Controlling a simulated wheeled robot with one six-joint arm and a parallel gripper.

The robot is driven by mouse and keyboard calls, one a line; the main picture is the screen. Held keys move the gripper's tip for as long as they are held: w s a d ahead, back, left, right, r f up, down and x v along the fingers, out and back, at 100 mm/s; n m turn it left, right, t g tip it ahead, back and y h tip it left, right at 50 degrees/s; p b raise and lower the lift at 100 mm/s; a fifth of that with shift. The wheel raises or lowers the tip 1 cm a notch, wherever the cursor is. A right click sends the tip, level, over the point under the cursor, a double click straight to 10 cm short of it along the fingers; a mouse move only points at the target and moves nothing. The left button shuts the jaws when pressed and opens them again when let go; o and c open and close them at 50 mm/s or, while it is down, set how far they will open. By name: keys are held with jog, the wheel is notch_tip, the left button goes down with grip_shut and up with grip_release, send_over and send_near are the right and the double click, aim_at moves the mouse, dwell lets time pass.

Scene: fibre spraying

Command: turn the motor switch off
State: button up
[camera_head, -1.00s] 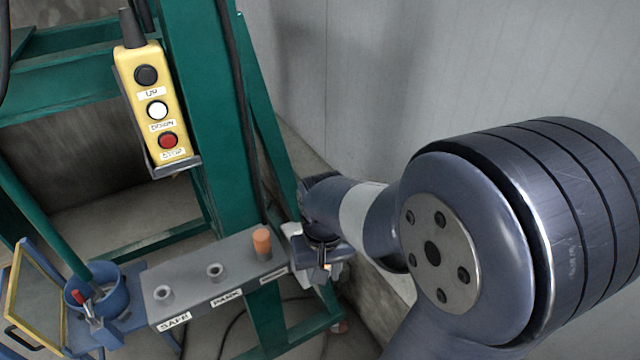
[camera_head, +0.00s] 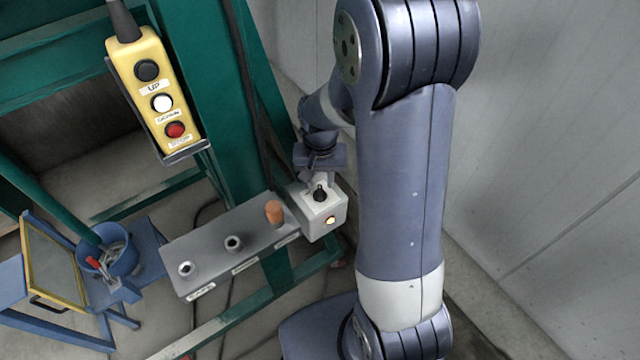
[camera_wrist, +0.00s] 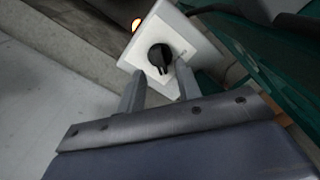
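The motor switch is a black rotary knob (camera_head: 320,193) on a white box (camera_head: 325,221), at the right end of the grey bracket. In the wrist view the knob (camera_wrist: 160,56) sits on the white plate (camera_wrist: 178,36), with a lit orange lamp (camera_wrist: 136,24) beside it. My gripper (camera_wrist: 158,88) is open, its two fingers apart and pointing at the knob. The fingertips look just short of the knob or level with its near edge; I cannot tell whether they touch it. In the head view my gripper (camera_head: 312,182) is just behind the box, partly hidden by my wrist.
A grey bracket (camera_head: 213,262) with two empty sockets and an orange plug (camera_head: 274,211) adjoins the box. A yellow pendant (camera_head: 150,88) hangs on the green frame (camera_head: 208,110). A blue bucket (camera_head: 108,258) stands left. A grey wall (camera_head: 550,130) is close on the right.

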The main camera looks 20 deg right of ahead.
aim_at(320, 190)
jog(key=shift+f, duration=1.7)
jog(key=shift+c, duration=0.2)
grip_shut()
